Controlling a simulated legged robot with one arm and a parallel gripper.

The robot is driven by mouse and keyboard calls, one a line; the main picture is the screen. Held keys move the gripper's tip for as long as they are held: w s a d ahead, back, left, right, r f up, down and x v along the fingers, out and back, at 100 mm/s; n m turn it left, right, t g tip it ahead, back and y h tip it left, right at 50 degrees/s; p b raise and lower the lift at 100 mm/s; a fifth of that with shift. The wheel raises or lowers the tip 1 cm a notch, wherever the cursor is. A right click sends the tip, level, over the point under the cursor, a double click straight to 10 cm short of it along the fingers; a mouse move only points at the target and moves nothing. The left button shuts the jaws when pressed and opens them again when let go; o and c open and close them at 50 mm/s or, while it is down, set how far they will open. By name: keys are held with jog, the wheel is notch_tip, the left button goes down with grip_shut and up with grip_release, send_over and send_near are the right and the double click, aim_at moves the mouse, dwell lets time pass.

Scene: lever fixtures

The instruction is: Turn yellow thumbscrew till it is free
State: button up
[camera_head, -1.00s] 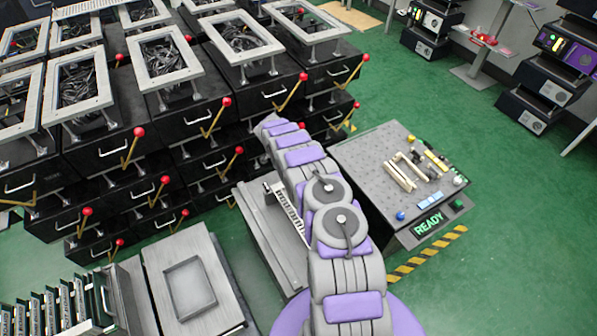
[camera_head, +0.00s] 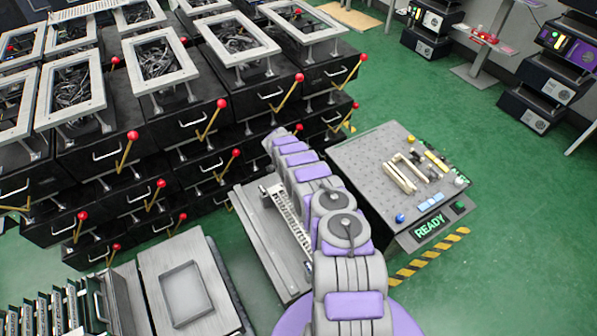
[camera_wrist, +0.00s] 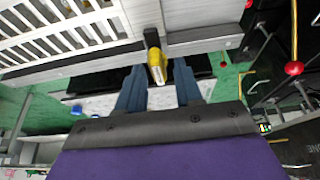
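A yellow thumbscrew (camera_wrist: 157,65) on a black stem shows in the wrist view, at the edge of a grey slatted fixture. My gripper (camera_wrist: 160,68) has two dark blue fingers standing apart, one on each side of the thumbscrew, with a gap visible on both sides. I cannot tell how deep the thumbscrew sits between them. In the head view, my arm reaches up over the grey fixture with its pale slatted strip (camera_head: 286,214). The gripper and thumbscrew cannot be made out there.
Black drawer units with red-knobbed levers (camera_head: 132,135) stand left of and beyond my arm. A grey perforated table (camera_head: 365,165) with small parts and a READY sign (camera_head: 430,223) stands close on the right. A grey tray (camera_head: 185,290) lies at lower left. Green floor is open beyond the table.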

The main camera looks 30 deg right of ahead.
jog(key=shift+c, duration=0.7)
jog(key=shift+a+r, duration=0.1)
jog(key=shift+a, duration=0.35)
grip_shut()
jog(key=shift+d, duration=0.1)
